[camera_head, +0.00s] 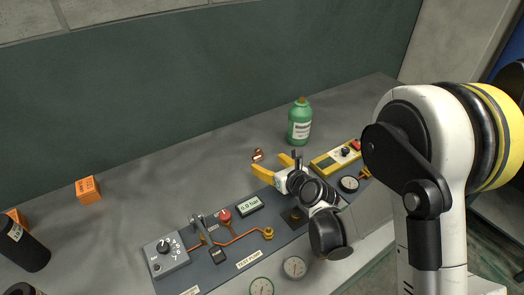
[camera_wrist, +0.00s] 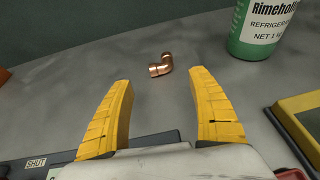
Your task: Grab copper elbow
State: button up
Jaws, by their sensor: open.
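The copper elbow (camera_head: 257,155) is a small, shiny bent pipe piece lying on the grey bench top. In the wrist view the elbow (camera_wrist: 162,65) lies just beyond my fingertips, between their lines and a little left of centre. My gripper (camera_head: 271,166) has yellow fingers, spread wide with nothing between them. In the wrist view my gripper (camera_wrist: 160,78) points at the elbow, and the fingers appear not to touch it.
A green refrigerant bottle (camera_head: 300,122) stands behind and right of the elbow. A yellow device (camera_head: 337,157) lies to the right. A panel (camera_head: 215,265) with a valve, display and gauges lies in front. An orange box (camera_head: 88,190) sits at left. The bench around the elbow is clear.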

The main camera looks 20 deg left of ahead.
aim_at(259, 155)
jog(key=b+x, duration=0.3)
jog(key=x, duration=0.6)
jog(key=shift+w+r, duration=0.15)
jog(key=shift+r, duration=0.05)
jog(key=c, duration=1.1)
